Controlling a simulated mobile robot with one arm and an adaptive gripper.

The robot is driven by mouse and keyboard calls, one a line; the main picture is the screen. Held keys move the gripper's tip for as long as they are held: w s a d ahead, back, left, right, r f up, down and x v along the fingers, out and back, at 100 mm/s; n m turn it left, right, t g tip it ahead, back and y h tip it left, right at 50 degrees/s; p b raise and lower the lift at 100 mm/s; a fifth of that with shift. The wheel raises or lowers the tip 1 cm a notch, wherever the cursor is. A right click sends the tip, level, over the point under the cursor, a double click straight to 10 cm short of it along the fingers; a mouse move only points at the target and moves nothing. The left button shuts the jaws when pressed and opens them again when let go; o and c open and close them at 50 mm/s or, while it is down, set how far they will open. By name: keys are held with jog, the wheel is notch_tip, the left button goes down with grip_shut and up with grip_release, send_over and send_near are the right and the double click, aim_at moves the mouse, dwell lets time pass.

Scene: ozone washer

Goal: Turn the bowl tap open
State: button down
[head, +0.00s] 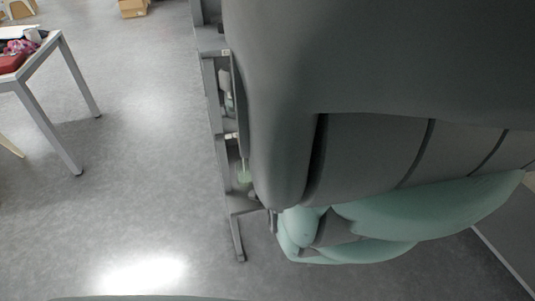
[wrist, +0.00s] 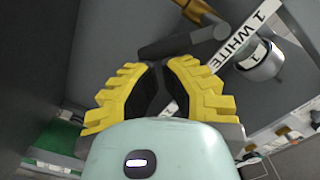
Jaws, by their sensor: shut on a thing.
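In the wrist view my gripper (wrist: 156,84) has its yellow, ribbed fingers drawn in, with black pads facing each other. They are shut on a small dark part between the pads, which seems to be the bowl tap's handle. A dark grey cylindrical bar (wrist: 166,47) lies just beyond the fingertips and seems to be part of the tap. The pads hide most of the held part, so how far it is turned cannot be told. In the head view my arm covers the work area, and neither gripper nor tap shows.
A pale strip marked "1 WHITE" (wrist: 235,36) runs slantwise close beyond the right finger. A metal cylinder (wrist: 262,62) stands right of it. In the head view a grey metal frame (head: 217,120) is beside my arm. A table (head: 45,60) stands left, with clear floor between.

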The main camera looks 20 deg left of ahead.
jog(key=shift+s+a+f+m+b, duration=0.15)
jog(key=shift+f+m+b, duration=0.15)
jog(key=shift+m, duration=0.25)
jog(key=shift+s+a+f+m+b, duration=0.15)
jog(key=shift+f+m, duration=0.1)
jog(key=shift+m, duration=0.3)
dwell(6.9)
